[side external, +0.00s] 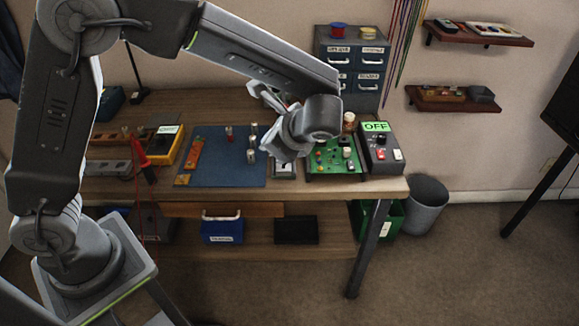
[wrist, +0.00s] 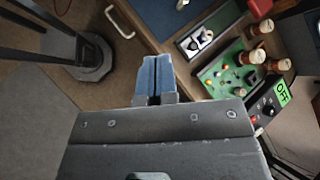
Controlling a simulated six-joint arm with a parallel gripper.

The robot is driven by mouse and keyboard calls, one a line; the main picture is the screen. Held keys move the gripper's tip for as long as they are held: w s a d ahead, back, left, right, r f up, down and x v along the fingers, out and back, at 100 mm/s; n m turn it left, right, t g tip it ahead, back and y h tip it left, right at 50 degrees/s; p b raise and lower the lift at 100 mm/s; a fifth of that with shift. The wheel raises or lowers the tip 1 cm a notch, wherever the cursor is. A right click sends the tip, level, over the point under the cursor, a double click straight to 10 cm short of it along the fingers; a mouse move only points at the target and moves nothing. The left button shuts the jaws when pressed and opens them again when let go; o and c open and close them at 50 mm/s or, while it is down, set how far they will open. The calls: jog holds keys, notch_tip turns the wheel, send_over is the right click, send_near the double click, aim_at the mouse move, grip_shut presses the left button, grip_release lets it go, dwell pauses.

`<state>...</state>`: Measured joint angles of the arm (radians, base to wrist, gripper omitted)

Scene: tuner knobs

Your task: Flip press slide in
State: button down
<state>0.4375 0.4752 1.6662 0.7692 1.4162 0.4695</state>
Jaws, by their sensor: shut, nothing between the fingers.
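A grey box with a lit green "OFF" display (side external: 377,127) stands at the right end of the bench, with a red and a white control on its face; it also shows in the wrist view (wrist: 281,93). Left of it lies a green circuit board (side external: 322,168) with knobs and small coloured parts, also in the wrist view (wrist: 212,75). Beside the board is a small plate with a light-coloured switch (side external: 284,171), seen in the wrist view (wrist: 202,41). My gripper (wrist: 156,60) has its blue fingers together and empty, apart from these things.
A blue mat (side external: 218,175) with small parts lies left of the plate. A yellow meter (side external: 168,145) stands further left. A drawer cabinet (side external: 352,65) stands behind. Brown-and-white cylinders (wrist: 262,27) stand by the board.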

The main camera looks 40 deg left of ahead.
jog(key=w+d+f+m+t+y, duration=0.2)
jog(key=d+f+m+y, duration=0.1)
jog(key=f, duration=0.4)
jog(key=w+d+f+m+t+y, duration=0.2)
jog(key=w+d+f+m, duration=0.1)
jog(key=f, duration=0.4)
jog(key=shift+d+m+y, duration=0.4)
jog(key=shift+d+m, duration=0.5)
jog(key=shift+d, duration=0.35)
jog(key=shift+w, duration=0.1)
send_near(289, 165)
jog(key=a, duration=0.4)
jog(key=a+r, duration=0.1)
jog(key=a, duration=0.1)
jog(key=shift+w+a+r, duration=0.1)
jog(key=shift+a, duration=0.2)
jog(key=w+a, duration=0.3)
jog(key=shift+d, duration=0.1)
